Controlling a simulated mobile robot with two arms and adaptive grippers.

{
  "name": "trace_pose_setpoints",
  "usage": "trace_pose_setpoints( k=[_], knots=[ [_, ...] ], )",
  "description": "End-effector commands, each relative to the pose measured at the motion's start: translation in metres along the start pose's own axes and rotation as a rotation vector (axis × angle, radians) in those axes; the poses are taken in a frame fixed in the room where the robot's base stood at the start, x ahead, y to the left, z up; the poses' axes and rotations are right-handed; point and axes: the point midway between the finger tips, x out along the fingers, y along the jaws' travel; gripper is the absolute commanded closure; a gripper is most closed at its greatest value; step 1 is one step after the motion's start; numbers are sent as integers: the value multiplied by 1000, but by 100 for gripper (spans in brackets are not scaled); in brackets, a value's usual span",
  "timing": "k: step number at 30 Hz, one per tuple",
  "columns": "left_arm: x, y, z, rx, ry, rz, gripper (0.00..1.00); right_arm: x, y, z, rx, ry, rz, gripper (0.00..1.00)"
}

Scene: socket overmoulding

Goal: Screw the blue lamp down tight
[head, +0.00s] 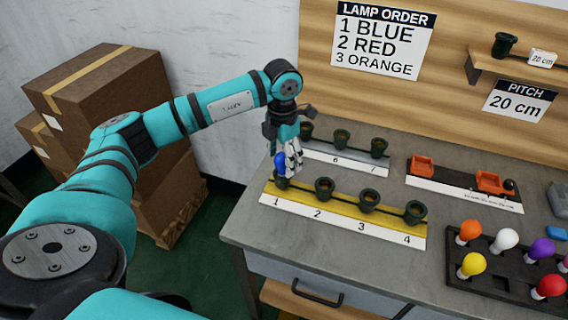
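The blue lamp (280,164) stands upright at the socket marked 1 (281,183), at the left end of the yellow strip (340,221). My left gripper (291,158) points down at the lamp from above, with its fingers around or right beside the bulb. The fingers hide part of the lamp, and I cannot tell whether they press on it. How far the lamp's base sits in the socket is too small to tell. My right gripper is not in view.
Sockets 2 (324,188), 3 (369,201) and 4 (415,211) on the strip look empty. A grey strip (345,161) with more sockets lies behind. A black rack (495,268) of coloured lamps stands at the right. Cardboard boxes (100,91) stand left of the bench.

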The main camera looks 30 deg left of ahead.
Motion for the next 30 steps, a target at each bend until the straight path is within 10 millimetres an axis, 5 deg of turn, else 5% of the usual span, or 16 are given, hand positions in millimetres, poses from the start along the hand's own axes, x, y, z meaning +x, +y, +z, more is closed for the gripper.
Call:
trace_pose_setpoints(
  k=[12,22,30],
  knots=[
    [0,0,0,3,-1,0,84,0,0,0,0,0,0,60],
    [1,0,0,366,-1,0,85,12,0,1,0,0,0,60],
    [0,0,0,405,0,0,85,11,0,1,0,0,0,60]
  ],
)
